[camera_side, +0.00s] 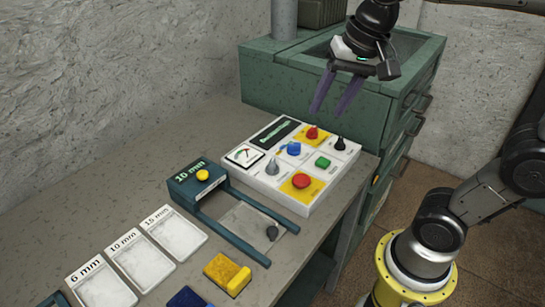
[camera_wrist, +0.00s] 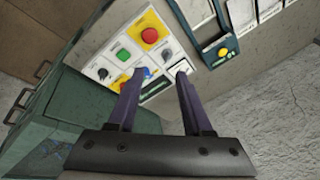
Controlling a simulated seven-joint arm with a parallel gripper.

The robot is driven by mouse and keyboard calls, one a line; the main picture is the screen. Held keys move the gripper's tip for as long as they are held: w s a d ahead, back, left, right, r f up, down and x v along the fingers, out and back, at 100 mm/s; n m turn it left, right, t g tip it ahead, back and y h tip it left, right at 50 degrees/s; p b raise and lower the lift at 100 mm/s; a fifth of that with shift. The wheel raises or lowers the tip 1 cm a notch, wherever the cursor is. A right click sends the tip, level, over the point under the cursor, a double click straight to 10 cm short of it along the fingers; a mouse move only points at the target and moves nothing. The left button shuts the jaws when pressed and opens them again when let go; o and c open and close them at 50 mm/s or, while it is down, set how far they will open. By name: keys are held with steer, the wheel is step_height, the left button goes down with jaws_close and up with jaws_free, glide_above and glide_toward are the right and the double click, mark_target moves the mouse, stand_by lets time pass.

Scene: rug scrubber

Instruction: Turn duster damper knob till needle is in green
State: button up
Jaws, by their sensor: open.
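The white control panel (camera_side: 257,187) lies on the bench. Its dial gauge (camera_side: 243,155) shows red and green marks; the needle is too small to read surely. The panel bears a grey pointer knob (camera_side: 271,167), a blue knob (camera_side: 293,148), a black knob (camera_side: 340,144) and a red knob (camera_side: 312,132) on yellow. Labels are unreadable, so I cannot tell which is the damper knob. My gripper (camera_side: 329,108) is open and empty above the panel's back edge. In the wrist view, its fingertips (camera_wrist: 161,71) frame part of the panel; the gauge is not clearly visible there.
The panel also has a green button (camera_side: 322,162), a red mushroom button (camera_side: 301,181) and a dark display (camera_side: 277,133). A blue-framed gauge tool (camera_side: 190,184), white trays (camera_side: 140,262) and a yellow block (camera_side: 227,273) lie nearer. A green cabinet (camera_side: 300,88) stands behind.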

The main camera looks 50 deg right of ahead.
steer(key=w+f+m+g, duration=0.1)
steer(key=w+m+g, duration=0.15)
steer(key=w, duration=0.65)
steer(key=g, duration=0.1)
glide_above(272, 162)
step_height(272, 162, down, 7)
steer(key=shift+m, duration=0.45)
step_height(272, 162, down, 13)
steer(key=shift+f, duration=0.15)
jaws_close()
